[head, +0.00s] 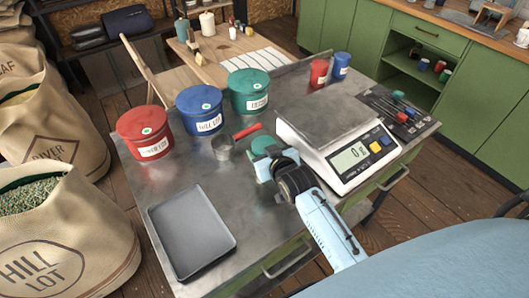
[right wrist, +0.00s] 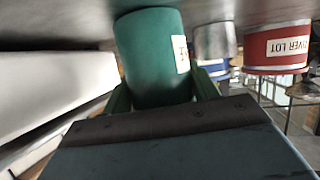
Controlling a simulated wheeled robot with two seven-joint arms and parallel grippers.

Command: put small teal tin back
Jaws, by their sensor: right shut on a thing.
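The small teal tin (head: 264,146) is in my right gripper (head: 272,168), left of the scale on the metal bench. In the right wrist view the tin (right wrist: 150,55) sits between the two fingers, which are shut on it, and part of its pale label shows. I cannot tell whether its base touches the bench. A small red tin (head: 319,73) and a small blue tin (head: 341,65) stand side by side at the bench's back right. My left gripper is not in view.
The scale (head: 351,160) reads 0 g. Large red (head: 146,133), blue (head: 201,110) and teal (head: 248,92) tubs stand at the back left. A red-handled metal scoop (head: 223,148) lies near the held tin. A grey tray (head: 191,235) lies front left; a tool mat (head: 388,103) lies right.

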